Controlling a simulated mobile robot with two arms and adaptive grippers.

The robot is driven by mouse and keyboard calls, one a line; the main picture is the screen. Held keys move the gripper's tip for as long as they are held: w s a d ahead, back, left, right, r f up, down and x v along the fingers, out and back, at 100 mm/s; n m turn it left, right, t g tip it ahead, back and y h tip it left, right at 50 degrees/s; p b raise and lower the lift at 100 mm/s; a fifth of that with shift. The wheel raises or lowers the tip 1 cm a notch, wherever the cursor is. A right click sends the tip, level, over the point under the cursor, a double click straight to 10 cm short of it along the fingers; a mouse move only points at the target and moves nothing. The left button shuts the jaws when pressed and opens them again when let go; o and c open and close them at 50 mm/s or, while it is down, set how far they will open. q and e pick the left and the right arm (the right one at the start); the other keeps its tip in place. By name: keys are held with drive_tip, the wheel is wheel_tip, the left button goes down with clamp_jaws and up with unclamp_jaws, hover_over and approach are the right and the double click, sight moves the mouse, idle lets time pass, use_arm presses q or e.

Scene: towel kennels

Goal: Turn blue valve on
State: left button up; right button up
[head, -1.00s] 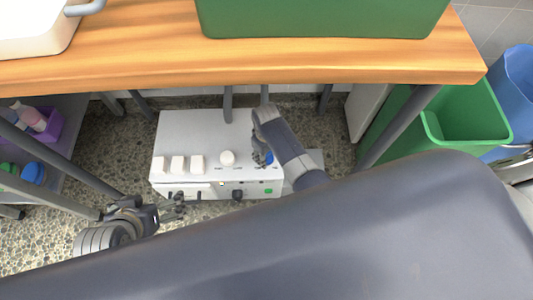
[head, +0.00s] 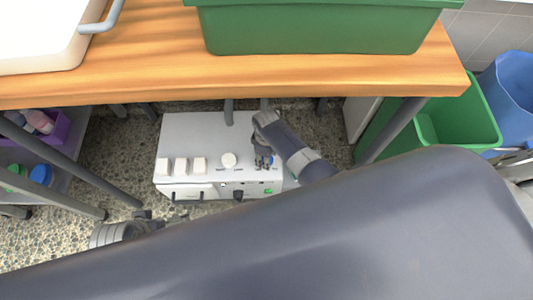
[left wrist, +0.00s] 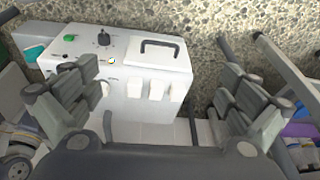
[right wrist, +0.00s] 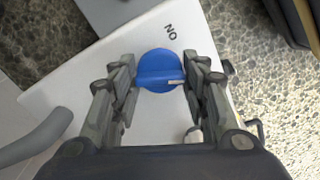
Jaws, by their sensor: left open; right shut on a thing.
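The blue valve (right wrist: 158,68) is a round blue knob with a raised grip bar, on the top of a white box (head: 190,135). An "ON" label is printed beside it in the right wrist view. In the head view the blue valve (head: 272,160) is mostly hidden by my right gripper (head: 264,163). My right gripper (right wrist: 160,88) has its fingers on both sides of the knob's bar and is shut on it. My left gripper (left wrist: 160,100) is open and empty, facing the white box with its white knobs (left wrist: 135,89); in the head view its fingers are mostly hidden.
A wooden table (head: 150,85) spans above the box, with a green tub (head: 320,28) on it. Table legs (head: 400,125) stand around the box. A green bin (head: 460,125) and a blue bin (head: 510,100) are at right. Pebbled floor lies left of the box.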

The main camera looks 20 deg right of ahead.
drive_tip(key=n+p, duration=0.2)
drive_tip(key=n, duration=0.3)
drive_tip(key=shift+r, duration=0.1)
drive_tip(key=shift+n, duration=0.6)
drive_tip(key=shift+n+p, duration=0.3)
drive_tip(key=shift+n, duration=2.2)
use_arm(q)
wheel_tip(320, 180, down, 12)
drive_tip(key=shift+r+g, duration=0.2)
drive_tip(key=shift+g, duration=0.2)
use_arm(e)
drive_tip(key=shift+n, duration=1.2)
use_arm(q)
drive_tip(key=shift+s+d, duration=0.1)
drive_tip(key=shift+r, duration=0.1)
